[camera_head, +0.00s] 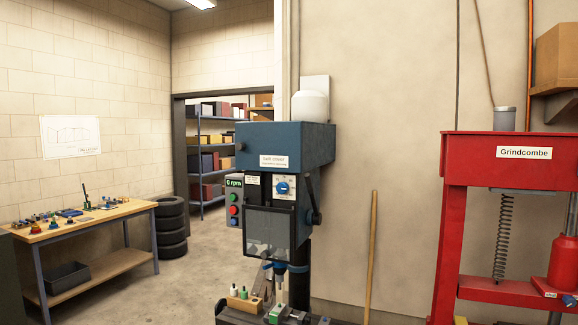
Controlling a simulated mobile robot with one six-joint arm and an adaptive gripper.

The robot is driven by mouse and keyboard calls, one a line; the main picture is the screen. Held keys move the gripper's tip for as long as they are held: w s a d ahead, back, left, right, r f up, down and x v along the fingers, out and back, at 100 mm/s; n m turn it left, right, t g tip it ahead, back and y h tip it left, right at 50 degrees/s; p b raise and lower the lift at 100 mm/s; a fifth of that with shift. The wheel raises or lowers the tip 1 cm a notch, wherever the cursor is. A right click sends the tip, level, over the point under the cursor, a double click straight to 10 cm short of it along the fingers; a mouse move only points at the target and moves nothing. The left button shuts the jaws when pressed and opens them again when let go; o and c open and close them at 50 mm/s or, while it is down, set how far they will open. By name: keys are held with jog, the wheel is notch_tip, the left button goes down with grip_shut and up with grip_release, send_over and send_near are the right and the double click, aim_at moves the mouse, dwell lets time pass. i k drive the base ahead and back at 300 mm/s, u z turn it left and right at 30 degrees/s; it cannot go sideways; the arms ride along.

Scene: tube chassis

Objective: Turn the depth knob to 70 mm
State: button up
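A blue drill press (290,146) stands in the middle of the view. A blue round knob (282,187) sits on a white dial plate on its front, under the belt cover label. The dial's marks and the knob's setting are too small to read, and I cannot tell for sure that it is the depth knob. A dark lever (313,200) hangs at the press's right side. My gripper is not in view.
Left of the dial is a panel with a green rpm display (234,183) and coloured buttons. A clear guard (268,230) hangs below it. A red shop press (450,190) stands right, a broom handle (371,255) between. A workbench (90,225) and tyres (171,228) stand left, with open floor before the doorway.

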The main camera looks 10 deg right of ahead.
aim_at(282, 188)
jog(key=z, duration=0.05)
jog(key=i, duration=0.9)
jog(key=u, duration=0.05)
